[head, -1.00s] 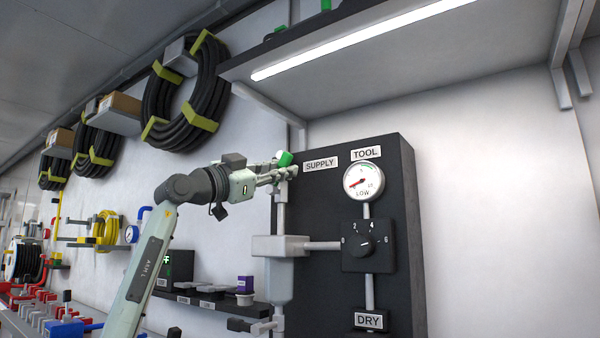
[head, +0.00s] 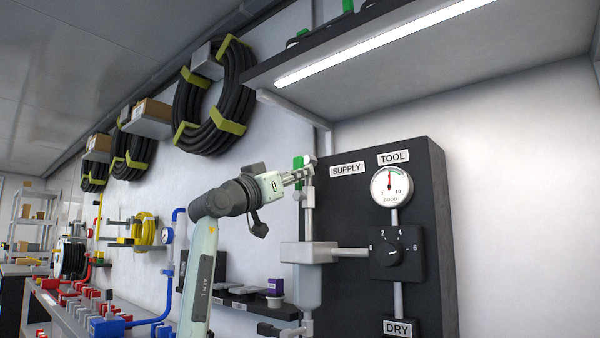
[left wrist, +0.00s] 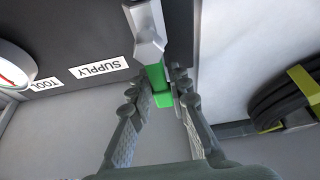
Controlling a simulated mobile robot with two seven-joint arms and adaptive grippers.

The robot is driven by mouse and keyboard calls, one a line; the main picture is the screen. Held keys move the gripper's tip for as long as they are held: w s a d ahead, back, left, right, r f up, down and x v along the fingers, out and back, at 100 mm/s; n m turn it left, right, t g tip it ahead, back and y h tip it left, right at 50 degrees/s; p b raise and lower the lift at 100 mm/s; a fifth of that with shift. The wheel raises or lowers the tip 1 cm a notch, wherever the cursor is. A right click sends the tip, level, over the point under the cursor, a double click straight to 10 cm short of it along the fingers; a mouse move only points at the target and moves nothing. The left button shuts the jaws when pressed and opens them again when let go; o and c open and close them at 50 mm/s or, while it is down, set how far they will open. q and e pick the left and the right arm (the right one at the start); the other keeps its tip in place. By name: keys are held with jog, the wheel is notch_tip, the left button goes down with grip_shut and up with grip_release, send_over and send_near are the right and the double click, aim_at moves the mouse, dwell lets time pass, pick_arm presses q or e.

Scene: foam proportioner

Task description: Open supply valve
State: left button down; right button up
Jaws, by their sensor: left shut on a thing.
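The supply valve's green handle (head: 298,162) sits at the top of a grey vertical pipe, left of the SUPPLY label (head: 347,169). In the left wrist view the green handle (left wrist: 158,84) lies between my fingers, below a pale valve body (left wrist: 146,35). My left gripper (head: 304,172) is shut on the handle, and its fingers partly hide it in the head view. The round gauge (head: 391,187) under the TOOL label (head: 394,158) has its needle pointing about straight up, and its text seems to read GOOD. My right gripper is not in view.
A dark panel carries a black knob (head: 392,252) marked 0 to 6 and a DRY label (head: 397,328). A lit shelf (head: 370,45) overhangs it. A filter body (head: 308,275) stands below the valve. Black hose coils (head: 214,97) hang at left.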

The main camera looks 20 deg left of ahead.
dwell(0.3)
pick_arm(q)
jog(key=c, duration=1.4)
grip_release()
jog(key=shift+s+a+f, duration=0.1)
jog(key=shift+s, duration=0.1)
jog(key=v, duration=1.1)
jog(key=shift+s, duration=0.25)
jog(key=shift+f, duration=0.1)
